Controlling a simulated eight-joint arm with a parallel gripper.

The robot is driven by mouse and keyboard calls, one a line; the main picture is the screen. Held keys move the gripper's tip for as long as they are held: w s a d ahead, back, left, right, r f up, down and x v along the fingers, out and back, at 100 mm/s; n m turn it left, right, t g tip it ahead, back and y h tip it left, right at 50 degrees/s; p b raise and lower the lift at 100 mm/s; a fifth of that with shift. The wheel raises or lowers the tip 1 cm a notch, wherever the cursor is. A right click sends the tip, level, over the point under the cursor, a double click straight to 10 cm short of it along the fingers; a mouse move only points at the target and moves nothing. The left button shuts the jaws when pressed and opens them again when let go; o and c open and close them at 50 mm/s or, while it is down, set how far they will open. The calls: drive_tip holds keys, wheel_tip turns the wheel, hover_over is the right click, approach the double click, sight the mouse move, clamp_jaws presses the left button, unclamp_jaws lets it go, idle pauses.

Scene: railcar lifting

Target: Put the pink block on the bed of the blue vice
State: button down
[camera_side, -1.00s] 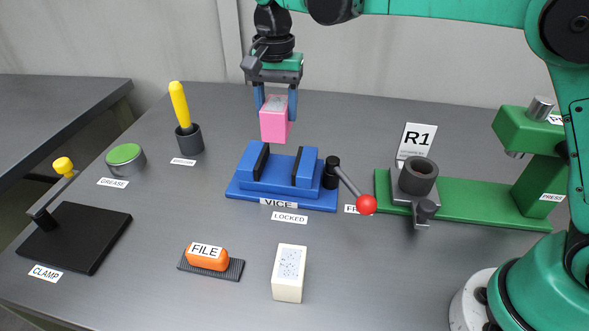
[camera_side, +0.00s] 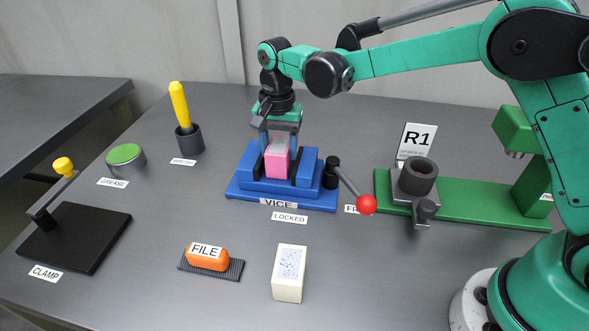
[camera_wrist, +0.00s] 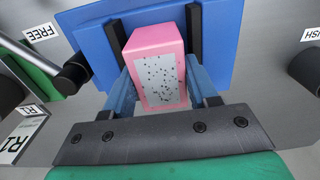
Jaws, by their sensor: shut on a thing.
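The pink block (camera_side: 277,160) is upright between the two dark-faced jaws of the blue vice (camera_side: 248,194), low over its bed. I cannot tell whether its underside touches the bed. My gripper (camera_side: 278,142) comes down from above and is shut on the block. In the wrist view the pink block (camera_wrist: 155,45) shows a speckled grey patch on one face, with my gripper's blue fingers (camera_wrist: 160,85) on both sides. The blue vice (camera_wrist: 85,30) lies beyond it.
A green press (camera_side: 470,203) with a dark cup (camera_side: 418,176) stands to the right. A white speckled block (camera_side: 289,273) and an orange file (camera_side: 207,257) lie in front. A clamp (camera_side: 75,237), a grease tin (camera_side: 125,158) and a yellow-handled tool (camera_side: 180,105) are at left.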

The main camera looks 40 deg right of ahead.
sight(279, 145)
drive_tip(key=shift+f, duration=0.15)
drive_tip(key=shift+c, duration=1.2)
unclamp_jaws()
drive_tip(key=shift+f, duration=0.1)
wheel_tip(279, 145, up, 12)
drive_tip(key=s+d+r+n+t, duration=0.25)
drive_tip(key=s+d+n, duration=0.2)
drive_tip(key=s, duration=0.25)
drive_tip(key=s+d+f+n+t, duration=0.4)
drive_tip(key=s+f, duration=0.2)
drive_tip(key=s, duration=0.2)
drive_tip(key=shift+s+d+f+t, duration=0.15)
drive_tip(key=shift+s+f+t, duration=0.15)
drive_tip(key=shift+t, duration=0.05)
drive_tip(key=shift+n, duration=0.25)
